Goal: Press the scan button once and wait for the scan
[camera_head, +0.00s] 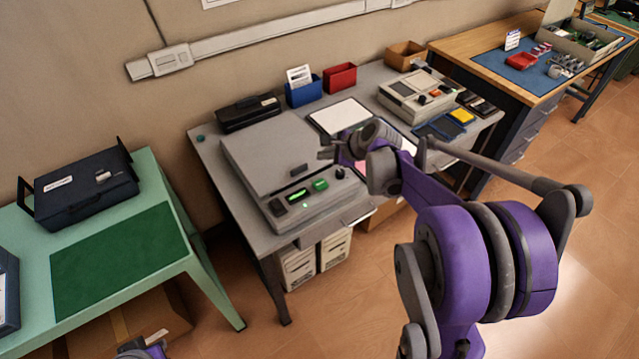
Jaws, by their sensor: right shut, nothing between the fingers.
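The scanner (265,150) is a grey flatbed machine with its lid down, on the grey desk. Its front panel has a lit green display (297,196), a green button (320,184), a small green light (306,206) and a dark knob (340,173). None of the controls has a readable label; the green button looks like the scan button. My right gripper (327,148) is shut and empty, above the scanner's right side in the picture. It appears apart from the button. My left gripper is out of view; only a bit of purple arm shows at the bottom edge.
On the desk (365,198) stand a black device (248,113), a blue bin (304,92), a red bin (340,77), a white sheet (340,116) and another grey machine (415,98). A green table (180,208) with a black case (86,188) is left.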

